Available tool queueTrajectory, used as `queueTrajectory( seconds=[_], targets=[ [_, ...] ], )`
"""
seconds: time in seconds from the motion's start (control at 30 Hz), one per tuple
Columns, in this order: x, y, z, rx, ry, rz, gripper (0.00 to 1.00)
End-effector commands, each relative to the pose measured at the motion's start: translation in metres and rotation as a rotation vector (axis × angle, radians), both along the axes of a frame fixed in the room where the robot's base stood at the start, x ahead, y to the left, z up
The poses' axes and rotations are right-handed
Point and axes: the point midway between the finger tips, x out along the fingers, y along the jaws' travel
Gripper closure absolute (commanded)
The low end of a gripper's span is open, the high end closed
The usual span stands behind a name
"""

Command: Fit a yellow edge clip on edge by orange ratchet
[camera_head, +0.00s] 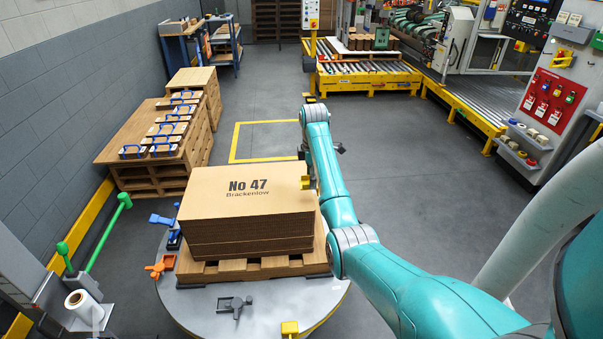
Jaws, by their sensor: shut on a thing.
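A cardboard stack marked "No 47 Brackenlow" (248,200) sits on a wooden pallet on the round grey turntable. The orange ratchet (160,266) lies on the turntable left of the pallet. A yellow edge clip (307,183) shows at the right end of the stack's top, beside my forearm. My gripper (313,182) is mostly hidden behind the forearm; it is shut on this clip, but its fingers are not clear. I cannot tell whether the clip touches the cardboard. Another yellow clip (289,328) is at the turntable's front edge.
A blue ratchet (161,220) lies left of the stack, and a dark grey one (235,306) in front. A pallet with several blue-handled tools (150,160) stands by the left wall. A green-handled device (108,232) stands left of the turntable. Open floor lies behind the stack.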

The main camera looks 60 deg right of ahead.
Motion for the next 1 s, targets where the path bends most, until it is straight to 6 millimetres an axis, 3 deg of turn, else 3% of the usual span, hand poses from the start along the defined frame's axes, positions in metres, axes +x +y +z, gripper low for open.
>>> queueTrajectory(
  seconds=[1.0],
  targets=[
    [-0.001, 0.001, -0.062, 0.002, 0.001, -0.001, 0.72]
  ],
)
